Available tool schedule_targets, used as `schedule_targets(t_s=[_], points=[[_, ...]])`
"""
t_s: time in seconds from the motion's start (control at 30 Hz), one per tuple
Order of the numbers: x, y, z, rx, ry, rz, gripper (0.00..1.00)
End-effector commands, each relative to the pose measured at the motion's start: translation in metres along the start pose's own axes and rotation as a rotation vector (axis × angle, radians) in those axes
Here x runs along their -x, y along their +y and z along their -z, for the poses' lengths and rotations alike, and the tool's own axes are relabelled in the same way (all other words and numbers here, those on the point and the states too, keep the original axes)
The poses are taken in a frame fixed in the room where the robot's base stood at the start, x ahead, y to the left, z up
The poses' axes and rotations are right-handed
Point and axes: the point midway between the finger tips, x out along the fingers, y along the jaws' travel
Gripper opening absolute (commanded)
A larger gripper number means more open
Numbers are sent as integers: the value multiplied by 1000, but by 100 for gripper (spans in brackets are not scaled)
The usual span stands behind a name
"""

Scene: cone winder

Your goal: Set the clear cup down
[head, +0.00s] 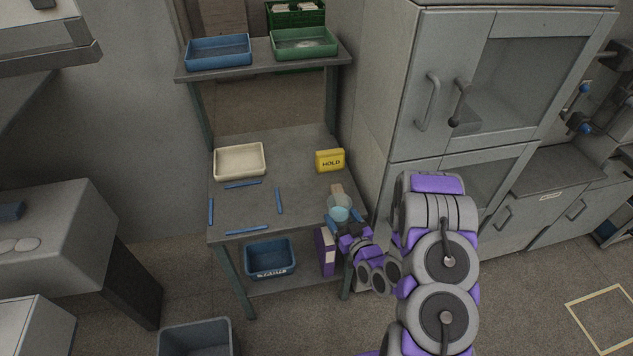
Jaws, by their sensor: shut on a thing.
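The clear cup (340,207) is a small see-through cup with pale blue in its lower part. My gripper (344,222) is shut on it at the front right corner of the grey table (312,200). The cup looks upright. I cannot tell whether its base touches the tabletop or is above it, as my gripper hides its lower part.
A cream tray (240,177) and a yellow HOLD sign (330,161) stand at the table's back. Blue (219,66) and green (303,50) trays sit on the upper shelf. A blue bin (270,272) and a purple box (325,262) are below. A grey cabinet (400,150) stands right.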

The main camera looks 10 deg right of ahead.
Motion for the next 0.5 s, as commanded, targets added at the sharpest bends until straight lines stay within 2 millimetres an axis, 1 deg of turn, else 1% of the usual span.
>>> schedule_targets(t_s=[0.03, 0.07, 0.17, 0.27, 0.5], points=[[8, 0, -7, -4, -4, -5, 38], [10, 0, -10, -5, -3, -7, 38], [10, -1, -13, -5, 0, -10, 38], [-2, -4, -13, -6, 5, -10, 38], [-46, -21, -14, -1, 7, -9, 38]])
